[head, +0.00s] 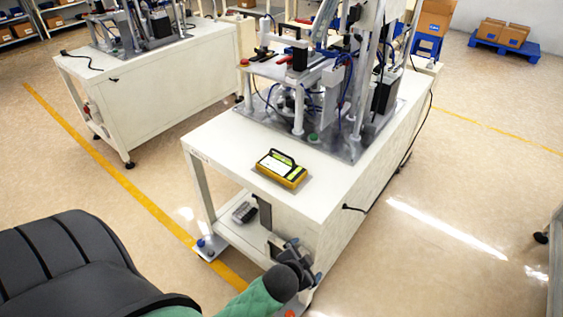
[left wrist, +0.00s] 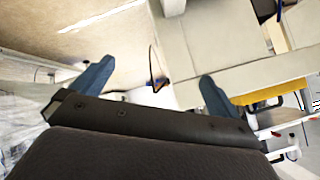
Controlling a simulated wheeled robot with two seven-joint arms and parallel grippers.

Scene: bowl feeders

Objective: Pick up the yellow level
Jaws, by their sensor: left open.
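The yellow level (head: 281,169), a yellow-and-black device with a black handle and a pale face, lies on a small grey plate on the white bench top (head: 222,150) in the head view. My left gripper (head: 304,262) is in front of the bench's near end, below the top and apart from the level. Its two blue-grey fingers are spread with nothing between them in the left wrist view (left wrist: 157,84). A yellow patch (left wrist: 265,96) shows beyond the right finger there; I cannot tell if it is the level. My right gripper is not in view.
A feeder machine (head: 310,90) fills the back of the bench. A grey item (head: 243,212) sits on the lower shelf. A second bench (head: 165,85) stands at the back left.

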